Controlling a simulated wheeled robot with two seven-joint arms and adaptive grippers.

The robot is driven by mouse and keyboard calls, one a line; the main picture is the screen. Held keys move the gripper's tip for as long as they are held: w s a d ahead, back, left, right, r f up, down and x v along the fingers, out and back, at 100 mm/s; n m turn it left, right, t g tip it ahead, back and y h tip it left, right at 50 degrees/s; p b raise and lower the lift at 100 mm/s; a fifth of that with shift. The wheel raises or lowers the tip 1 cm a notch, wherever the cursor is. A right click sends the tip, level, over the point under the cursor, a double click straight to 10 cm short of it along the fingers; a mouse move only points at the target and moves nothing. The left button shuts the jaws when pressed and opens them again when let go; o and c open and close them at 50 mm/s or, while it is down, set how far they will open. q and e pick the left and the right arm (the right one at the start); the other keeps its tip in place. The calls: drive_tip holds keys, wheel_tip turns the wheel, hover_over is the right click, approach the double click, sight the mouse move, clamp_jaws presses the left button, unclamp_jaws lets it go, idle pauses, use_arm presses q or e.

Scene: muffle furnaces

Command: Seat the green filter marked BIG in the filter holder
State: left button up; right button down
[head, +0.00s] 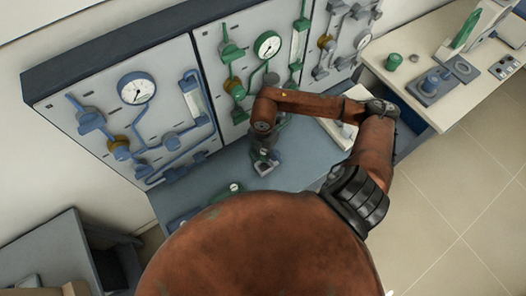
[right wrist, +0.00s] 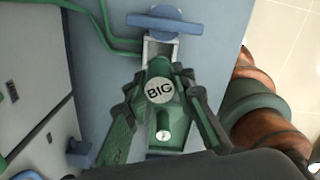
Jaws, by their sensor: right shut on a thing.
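The green filter (right wrist: 160,90), marked BIG on its round pale face, is between the fingers of my right gripper (right wrist: 161,84) in the right wrist view. The gripper is shut on it. In the head view my right gripper (head: 263,158) is low in front of the middle wall panel; the filter cannot be made out there. My left gripper is not in view.
Wall panels (head: 205,60) with gauges, pipes and valves stand behind the grey-blue bench (head: 215,172). At the right, a pale table (head: 450,110) bears a green cylinder (head: 394,61) and a blue device (head: 430,84). Tiled floor (head: 460,190) lies free at the right.

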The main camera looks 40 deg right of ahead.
drive_tip(key=shift+f+b, duration=1.95)
drive_tip(key=shift+f, duration=0.75)
drive_tip(key=shift+f+b, duration=1.1)
drive_tip(key=shift+f, duration=0.8)
drive_tip(key=c, duration=1.5)
unclamp_jaws()
drive_tip(key=shift+c, duration=0.2)
wheel_tip(320, 180, up, 12)
